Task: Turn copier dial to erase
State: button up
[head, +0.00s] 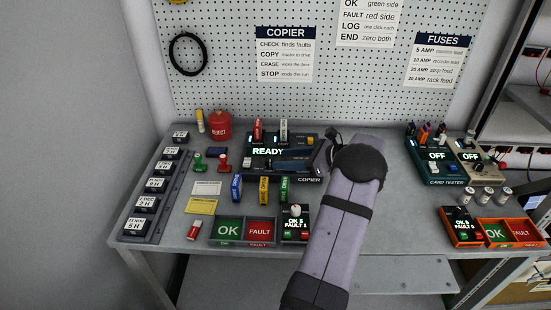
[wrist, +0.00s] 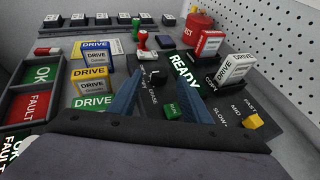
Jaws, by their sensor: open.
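The copier (head: 309,167) is a dark unit in the middle of the bench, with a lit display reading READY (wrist: 184,70). Its black dial (wrist: 157,76) shows in the wrist view with small white lettering around it; I cannot read clearly which word its pointer is at. My gripper (wrist: 156,84) is open, with one blue finger on each side of the dial; I cannot tell whether they touch it. In the head view my gripper (head: 288,163) lies low over the copier's front and hides the dial. A green button (wrist: 171,110) sits between the fingers, nearer the wrist.
A red-labelled drive (wrist: 208,43) and a white-labelled drive (wrist: 236,68) stand in the copier. A yellow slider knob (wrist: 254,121) is at its right. Blue (head: 237,187), yellow (head: 263,189) and green (head: 285,188) drives stand in front. Stamps (head: 223,160) are left.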

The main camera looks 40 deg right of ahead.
aim_at(272, 159)
jog(key=shift+p+x, duration=0.4)
jog(key=shift+x, duration=1.65)
jog(key=c, duration=1)
